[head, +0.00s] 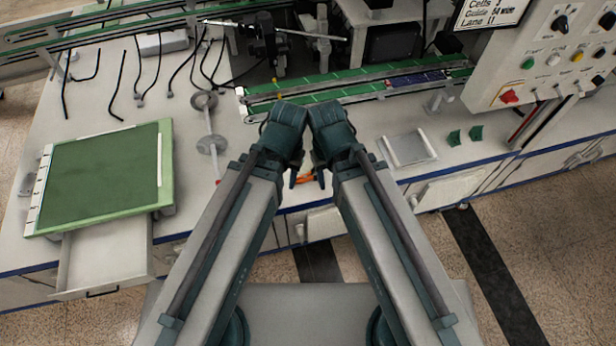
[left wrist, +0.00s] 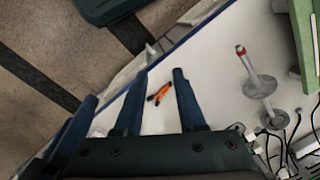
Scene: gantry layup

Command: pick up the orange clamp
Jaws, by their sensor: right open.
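The orange clamp (head: 305,178), orange with dark parts, lies on the white bench near its front edge. In the head view only a bit of it shows between my arms; the rest is hidden. The left wrist view shows it better (left wrist: 160,92), lying between and beyond the fingers of my left gripper (left wrist: 160,73). Those fingers are apart with nothing between them, so the left gripper is open. My right gripper (head: 319,175) points down beside the clamp, on its right in the head view. It is open, and its fingers are largely hidden by my arm.
A green board (head: 100,180) stands at left above an open drawer (head: 105,258). A stand with two discs (head: 207,120) is left of the clamp. A green conveyor (head: 345,87) runs behind. A grey tray (head: 408,148) and a control panel (head: 550,55) are to the right.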

